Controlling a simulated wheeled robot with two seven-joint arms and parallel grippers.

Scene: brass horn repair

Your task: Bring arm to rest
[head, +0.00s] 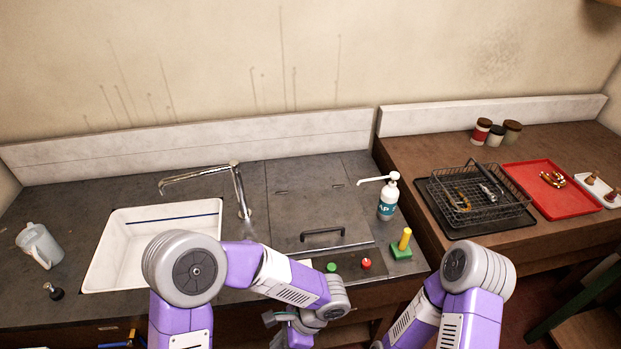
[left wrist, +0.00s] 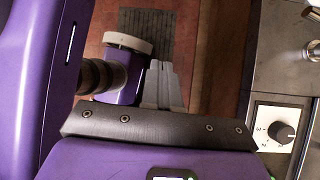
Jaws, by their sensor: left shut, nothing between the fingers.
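My left arm reaches across in front of the counter in the head view and bends down near the bottom middle. My left gripper (left wrist: 161,68) shows in the left wrist view with its grey fingers together and nothing between them. It is over the reddish floor area in front of the counter, apart from the counter front. In the head view its fingers cannot be made out. My right arm shows at the lower right of the head view. Its gripper is below the picture edge.
The counter holds a white sink (head: 110,268), soap bottle (head: 388,202), jug (head: 40,245), and green block with yellow peg (head: 401,247). A wire basket (head: 480,205) and red tray (head: 575,202) stand right.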

